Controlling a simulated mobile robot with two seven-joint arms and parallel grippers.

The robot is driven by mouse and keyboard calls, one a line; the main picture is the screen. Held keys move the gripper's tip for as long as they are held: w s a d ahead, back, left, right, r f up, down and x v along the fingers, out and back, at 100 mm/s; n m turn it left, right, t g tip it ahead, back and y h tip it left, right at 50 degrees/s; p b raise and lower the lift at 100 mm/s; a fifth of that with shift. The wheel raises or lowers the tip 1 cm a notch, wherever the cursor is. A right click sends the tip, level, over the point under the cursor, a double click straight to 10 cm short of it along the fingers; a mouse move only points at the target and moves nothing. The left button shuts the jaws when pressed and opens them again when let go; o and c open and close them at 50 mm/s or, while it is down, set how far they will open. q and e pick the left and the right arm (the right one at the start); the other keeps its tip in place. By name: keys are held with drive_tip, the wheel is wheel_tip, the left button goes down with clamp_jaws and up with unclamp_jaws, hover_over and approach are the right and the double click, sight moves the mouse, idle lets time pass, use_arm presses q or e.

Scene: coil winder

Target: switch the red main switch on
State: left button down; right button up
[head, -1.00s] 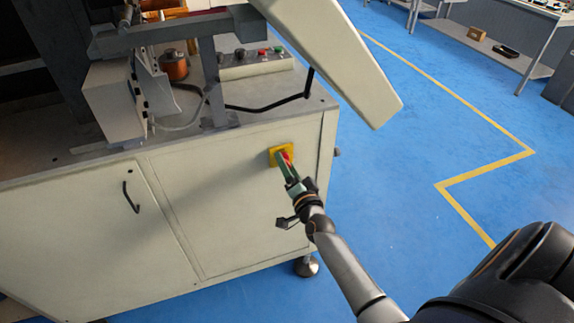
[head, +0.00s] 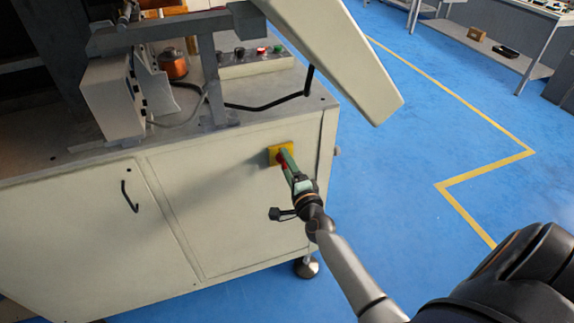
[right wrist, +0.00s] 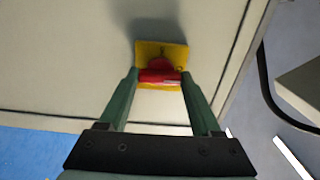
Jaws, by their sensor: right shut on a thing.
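The red main switch (right wrist: 158,75) sits on a yellow plate (right wrist: 150,50) on the front panel of the cream cabinet. In the head view the plate (head: 275,157) shows near the cabinet's right edge, and only a bit of the red handle (head: 282,162) is visible behind the fingers. My right gripper (head: 285,160) reaches it from the front. In the right wrist view its two green fingers (right wrist: 158,78) stand on either side of the red handle and grip it at its left and right ends. My left gripper is not in view.
The cabinet (head: 220,205) carries a winding machine and a button box (head: 255,64) on top. A black door handle (head: 130,197) sits to the left. Blue floor (head: 400,170) with a yellow line is free to the right.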

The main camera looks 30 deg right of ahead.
idle(0.3)
drive_tip(key=o, duration=1.4)
drive_tip(key=v, duration=1.2)
drive_tip(key=shift+s+a, duration=0.1)
drive_tip(key=shift+s, duration=0.15)
drive_tip(key=s+a+f+n+g+y+p, duration=0.2)
drive_tip(key=s+a+f+n, duration=0.1)
drive_tip(key=s+a+n, duration=0.2)
drive_tip(key=s+a+f+n+g+y+p, duration=0.2)
drive_tip(key=s+a+n+g+p, duration=0.1)
drive_tip(key=n, duration=0.7)
drive_tip(key=s+a+f+n+g+y+p, duration=0.2)
drive_tip(key=s+a+f+n+g, duration=0.1)
drive_tip(key=s+a+n, duration=0.3)
drive_tip(key=shift+s+a+f+n+p, duration=0.3)
drive_tip(key=shift+f+n, duration=0.05)
drive_tip(key=shift+n, duration=0.55)
